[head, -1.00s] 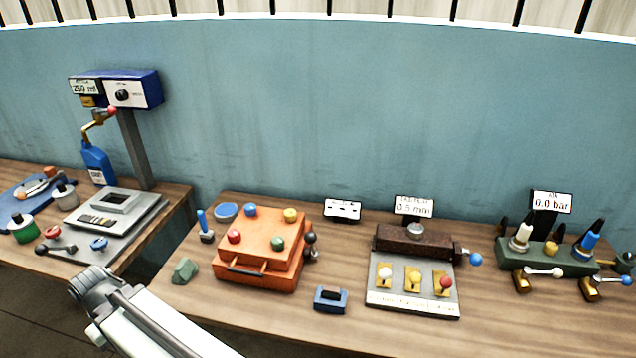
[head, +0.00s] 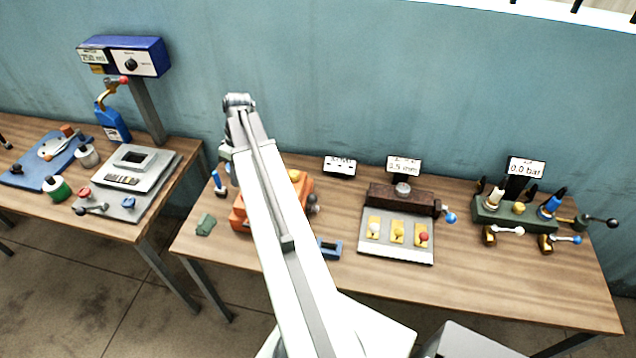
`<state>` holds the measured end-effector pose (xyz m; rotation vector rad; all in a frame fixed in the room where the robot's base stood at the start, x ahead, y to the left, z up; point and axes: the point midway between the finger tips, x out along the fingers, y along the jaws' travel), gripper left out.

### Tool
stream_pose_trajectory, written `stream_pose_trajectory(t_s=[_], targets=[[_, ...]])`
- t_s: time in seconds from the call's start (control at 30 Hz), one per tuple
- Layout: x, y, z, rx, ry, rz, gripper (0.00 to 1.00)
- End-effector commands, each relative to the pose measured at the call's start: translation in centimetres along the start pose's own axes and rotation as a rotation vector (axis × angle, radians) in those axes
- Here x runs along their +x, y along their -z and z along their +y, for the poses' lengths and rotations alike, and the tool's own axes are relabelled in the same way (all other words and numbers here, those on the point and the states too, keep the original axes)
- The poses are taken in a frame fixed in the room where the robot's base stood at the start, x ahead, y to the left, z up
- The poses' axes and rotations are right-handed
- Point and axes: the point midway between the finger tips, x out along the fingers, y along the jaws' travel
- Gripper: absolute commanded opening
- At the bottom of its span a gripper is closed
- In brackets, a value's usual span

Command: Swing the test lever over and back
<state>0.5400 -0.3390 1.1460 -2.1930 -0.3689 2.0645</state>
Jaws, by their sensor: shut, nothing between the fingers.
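I cannot tell for certain which handle is the test lever. On the right bench, a green valve block (head: 487,211) has a white-handled lever (head: 510,230), a blue-tipped lever (head: 567,239) and a long black-knobbed lever (head: 606,222) sticking out to the right. Its display (head: 525,168) reads 0.0 bar. A blue-knobbed crank (head: 450,217) is on the side of the brown block (head: 402,199). My arm rises across the middle, its grey joint above the orange box (head: 240,222). My gripper's fingers do not show; they seem hidden beyond the arm.
The grey panel (head: 396,247) has several small knobs. A blue block (head: 331,250) and a green lump (head: 205,224) lie on the right bench. The right bench's front strip (head: 480,281) is clear.

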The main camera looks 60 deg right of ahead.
Motion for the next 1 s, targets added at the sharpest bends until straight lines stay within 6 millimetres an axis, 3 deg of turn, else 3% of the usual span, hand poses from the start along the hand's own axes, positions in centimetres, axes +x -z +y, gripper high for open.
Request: stream_pose_trajectory(t_s=[0.03, 0.1, 0.2, 0.3, 0.4, 0.53, 0.73, 1.0], targets=[[-1.4, -2.5, 4.2, 0.003, 0.025, 0.026, 0.00], [-3.3, -6.7, 9.0, -0.021, 0.060, 0.071, 0.00], [-5.7, -13.0, 14.3, -0.063, 0.093, 0.143, 0.00], [-7.5, -18.4, 17.7, -0.098, 0.106, 0.206, 0.00], [-8.6, -22.1, 19.6, -0.125, 0.108, 0.250, 0.00], [-9.1, -24.0, 20.3, -0.144, 0.108, 0.274, 0.00], [-8.7, -24.1, 20.3, -0.146, 0.107, 0.275, 0.00], [-4.8, -23.2, 20.0, -0.146, 0.106, 0.274, 0.00]])
